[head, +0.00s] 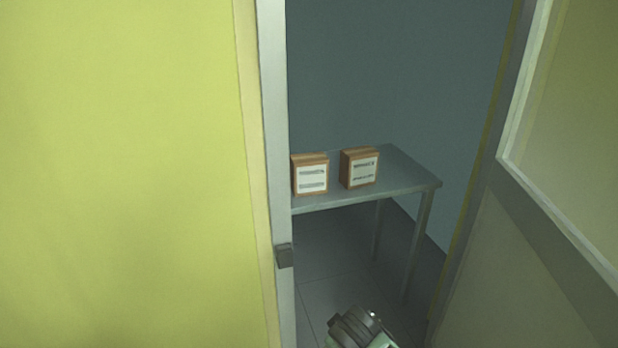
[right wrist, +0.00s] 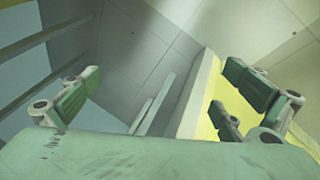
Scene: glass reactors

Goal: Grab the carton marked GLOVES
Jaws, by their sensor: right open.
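Two brown cartons with white labels stand on a grey table (head: 408,178) beyond the doorway. The left carton (head: 311,176) is near the door frame, and the right carton (head: 359,169) stands beside it with a gap between them. The label print is too small to read, so I cannot tell which one is marked GLOVES. Part of my right arm or gripper shows at the bottom of the head view, well short of the table. In the right wrist view my right gripper (right wrist: 165,100) is open with nothing between its fingers. My left gripper is not in view.
A yellow wall (head: 120,170) fills the left, ending at a pale door frame (head: 273,130) with a dark latch plate (head: 284,256). An open door (head: 545,220) with a glass pane stands at the right. The doorway between them is clear, with tiled floor (head: 335,275) beyond.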

